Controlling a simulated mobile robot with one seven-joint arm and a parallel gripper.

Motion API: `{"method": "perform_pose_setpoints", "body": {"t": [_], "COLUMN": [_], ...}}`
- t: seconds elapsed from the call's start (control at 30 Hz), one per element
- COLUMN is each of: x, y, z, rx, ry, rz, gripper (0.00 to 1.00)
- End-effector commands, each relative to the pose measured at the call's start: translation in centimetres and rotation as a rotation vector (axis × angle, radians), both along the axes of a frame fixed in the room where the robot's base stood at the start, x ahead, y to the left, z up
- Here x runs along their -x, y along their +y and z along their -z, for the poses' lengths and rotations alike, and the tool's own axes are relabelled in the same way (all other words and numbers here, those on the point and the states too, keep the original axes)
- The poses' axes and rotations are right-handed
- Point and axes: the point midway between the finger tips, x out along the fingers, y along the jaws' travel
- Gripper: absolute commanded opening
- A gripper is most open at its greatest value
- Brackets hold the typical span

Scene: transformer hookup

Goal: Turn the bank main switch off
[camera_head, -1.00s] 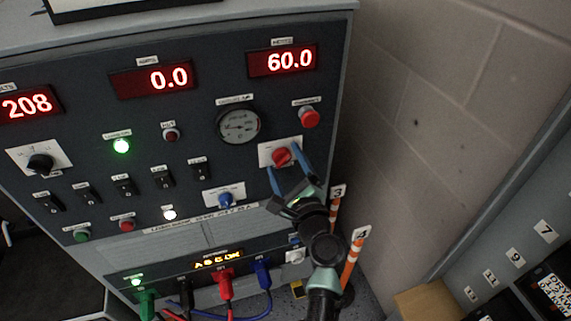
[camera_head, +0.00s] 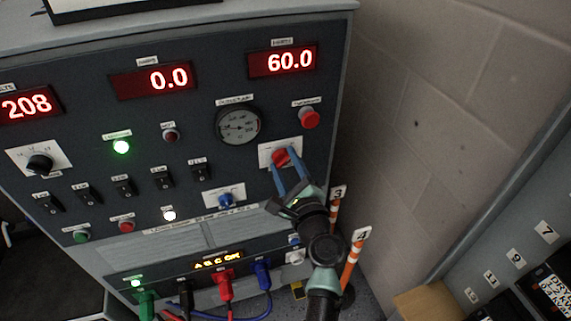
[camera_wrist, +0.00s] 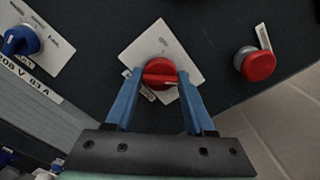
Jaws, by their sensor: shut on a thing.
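A red rotary switch (camera_head: 280,158) sits on a white plate on the dark panel, at the lower right below the gauge. My gripper (camera_head: 284,161) has its two blue fingers closed on this red knob. In the wrist view the red knob (camera_wrist: 160,74) lies between the fingertips (camera_wrist: 159,77), with one finger on each side. Its ridge lies roughly across the picture, with a light pointer mark toward the right finger. The lettering on the plate is too small to read, and part of it is hidden.
A red mushroom button (camera_head: 308,118) is up and right of the knob; it also shows in the wrist view (camera_wrist: 256,63). A blue knob (camera_head: 226,200) is to the left. Orange-striped posts (camera_head: 352,262) stand beside my arm. A block wall (camera_head: 450,110) is at the right.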

Motion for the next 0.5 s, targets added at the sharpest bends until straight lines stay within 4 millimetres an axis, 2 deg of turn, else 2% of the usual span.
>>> {"method": "perform_pose_setpoints", "body": {"t": [0.27,0.5], "x": [0.02,0.02], "y": [-0.02,-0.03], "z": [0.32,0.47], "rx": [0.125,0.324], "ry": [-0.042,-0.107], "rz": [0.0,0.0], "gripper": [0.0,0.0]}}
